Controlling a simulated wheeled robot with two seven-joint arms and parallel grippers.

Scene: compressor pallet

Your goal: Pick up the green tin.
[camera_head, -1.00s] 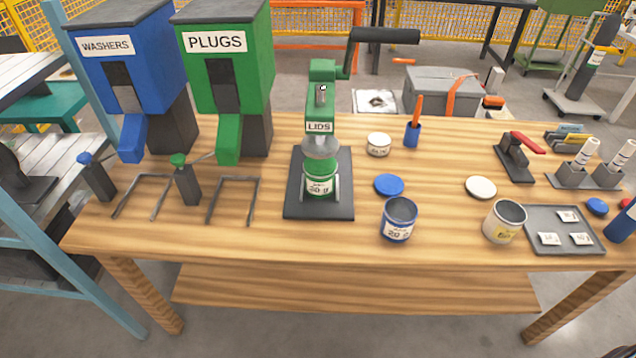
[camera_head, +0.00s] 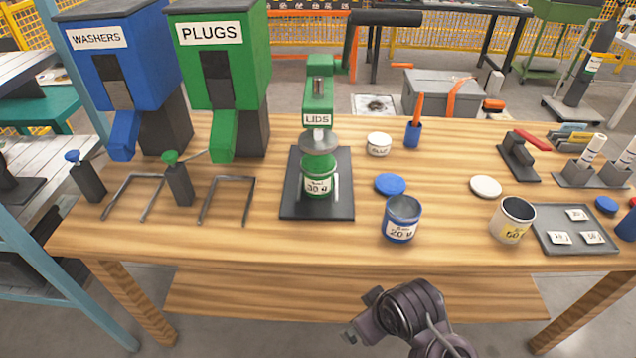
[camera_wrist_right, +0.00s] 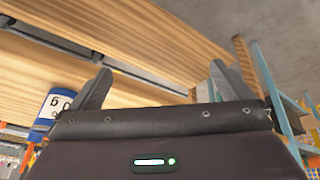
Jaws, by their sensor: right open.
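The green tin (camera_head: 318,178) stands upright on the dark base plate (camera_head: 300,210) of the green lid press (camera_head: 318,100) labelled LIDS. It has a white label, and a round grey disc of the press is right above it. My right arm (camera_head: 405,312) shows at the bottom of the head view, in front of the table and well below and right of the tin. In the right wrist view my right gripper (camera_wrist_right: 153,88) is open with nothing between its fingers. The green tin cannot be made out in that view. My left gripper is not in view.
A blue tin (camera_head: 401,220) and a white tin (camera_head: 512,220) stand open near the front edge, right of the press. Blue (camera_head: 390,185) and white (camera_head: 485,187) lids lie behind them. Washers (camera_head: 120,70) and plugs (camera_head: 218,70) dispensers stand left. Table front centre is clear.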

